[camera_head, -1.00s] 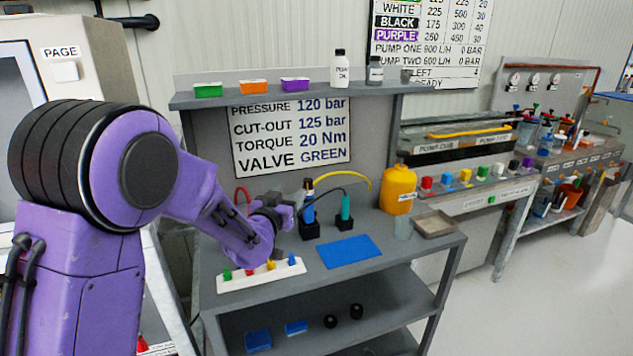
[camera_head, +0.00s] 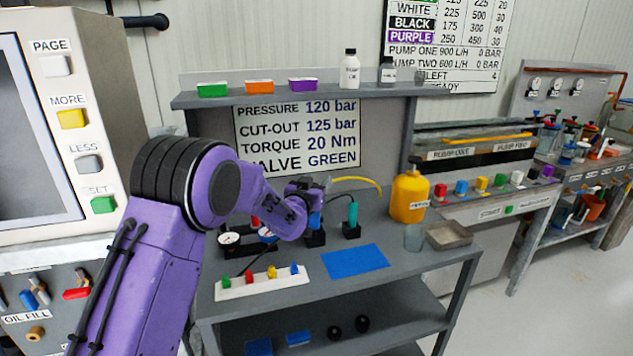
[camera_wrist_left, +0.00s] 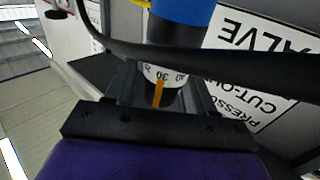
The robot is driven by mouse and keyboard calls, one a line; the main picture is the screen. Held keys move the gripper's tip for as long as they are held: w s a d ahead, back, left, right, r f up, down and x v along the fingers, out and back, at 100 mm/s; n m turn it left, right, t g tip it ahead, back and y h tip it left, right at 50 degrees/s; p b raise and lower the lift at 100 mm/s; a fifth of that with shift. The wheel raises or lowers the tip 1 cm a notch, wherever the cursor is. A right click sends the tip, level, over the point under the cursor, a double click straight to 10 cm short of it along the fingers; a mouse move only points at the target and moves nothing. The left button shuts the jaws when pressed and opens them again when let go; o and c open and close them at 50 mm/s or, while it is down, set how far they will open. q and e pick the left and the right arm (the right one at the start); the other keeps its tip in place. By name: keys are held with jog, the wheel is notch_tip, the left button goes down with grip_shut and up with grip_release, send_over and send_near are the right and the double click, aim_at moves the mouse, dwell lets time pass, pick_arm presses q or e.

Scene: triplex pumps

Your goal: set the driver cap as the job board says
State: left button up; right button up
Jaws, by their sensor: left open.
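The job board (camera_head: 298,137) on the bench's back panel reads pressure 120 bar, cut-out 125 bar, torque 20 Nm, valve green. A blue driver (camera_head: 316,221) stands upright in a black holder; my left gripper (camera_head: 308,188) is at its top and partly hides it. In the left wrist view the blue driver body (camera_wrist_left: 178,28) has a white numbered ring (camera_wrist_left: 163,74), with 30 near an orange pointer line (camera_wrist_left: 158,94). My open left gripper (camera_wrist_left: 160,88) has its fingers on either side of the ring; contact is unclear. My right gripper is out of view.
A teal driver (camera_head: 352,213) stands close on the right, with a yellow hose behind. Gauges (camera_head: 229,238) stand left. A white strip of coloured valves (camera_head: 262,283) and a blue mat (camera_head: 354,261) lie in front. A yellow jug (camera_head: 408,196) stands right.

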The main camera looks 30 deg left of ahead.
pick_arm(q)
jog(key=c, duration=1)
jog(key=n+g+y+p, duration=0.2)
jog(key=y, duration=0.1)
jog(key=n+g+y+p, duration=0.2)
jog(key=n+y, duration=0.1)
jog(key=y, duration=0.1)
jog(key=a+n+g+y+p, duration=0.1)
jog(key=n+g+y+p, duration=0.1)
jog(key=n+g+y, duration=0.1)
jog(key=shift+s+y+p, duration=0.3)
jog(key=shift+a+n+g, duration=0.1)
jog(key=shift+n+g, duration=0.3)
